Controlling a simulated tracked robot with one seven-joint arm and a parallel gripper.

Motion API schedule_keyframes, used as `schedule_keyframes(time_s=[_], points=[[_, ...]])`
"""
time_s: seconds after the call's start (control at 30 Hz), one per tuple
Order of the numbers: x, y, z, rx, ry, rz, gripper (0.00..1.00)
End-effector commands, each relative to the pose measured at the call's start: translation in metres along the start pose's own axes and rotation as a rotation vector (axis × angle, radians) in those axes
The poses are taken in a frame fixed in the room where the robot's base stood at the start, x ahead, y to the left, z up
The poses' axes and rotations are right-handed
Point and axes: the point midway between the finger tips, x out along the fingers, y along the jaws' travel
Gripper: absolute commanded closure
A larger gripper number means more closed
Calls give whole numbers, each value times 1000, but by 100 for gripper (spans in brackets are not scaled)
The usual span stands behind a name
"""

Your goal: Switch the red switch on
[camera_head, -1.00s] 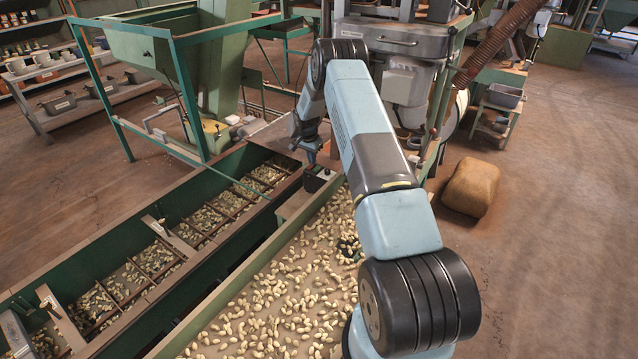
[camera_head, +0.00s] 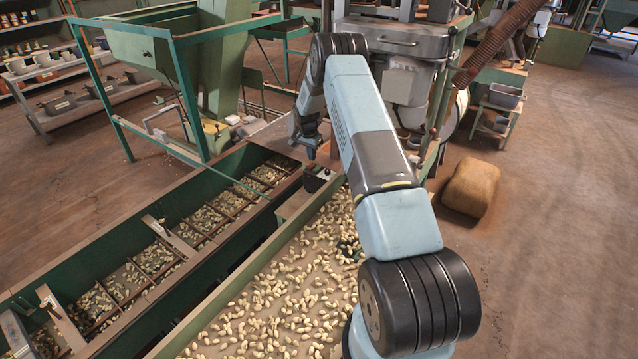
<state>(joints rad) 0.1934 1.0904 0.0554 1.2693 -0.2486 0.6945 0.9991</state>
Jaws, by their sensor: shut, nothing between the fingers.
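A small dark control box (camera_head: 318,178) sits on the rim at the far end of the near nut trough. Small light marks show on its top. The red switch itself is too small to make out, so I cannot tell its position. My gripper (camera_head: 311,155) is at the end of my pale blue arm, pointing down, just above and behind the box in the picture. Its fingers are shut and empty. A small gap seems to show between the fingertips and the box.
The near trough (camera_head: 215,300) holds many loose nuts. A green hopper (camera_head: 150,230) with divided compartments of nuts lies to its left. A green frame (camera_head: 180,85) stands behind at left. Machinery (camera_head: 410,45) stands close behind my arm. A brown sack (camera_head: 470,187) lies on open floor at right.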

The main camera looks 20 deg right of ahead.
Motion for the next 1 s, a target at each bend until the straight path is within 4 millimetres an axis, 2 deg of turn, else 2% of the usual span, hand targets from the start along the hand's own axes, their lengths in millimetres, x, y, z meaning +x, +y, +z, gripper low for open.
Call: schedule_keyframes(time_s=[0.6,1.0], points=[[-39,0,-6,0,0,0,100],[-44,0,-7,1,0,0,100]])
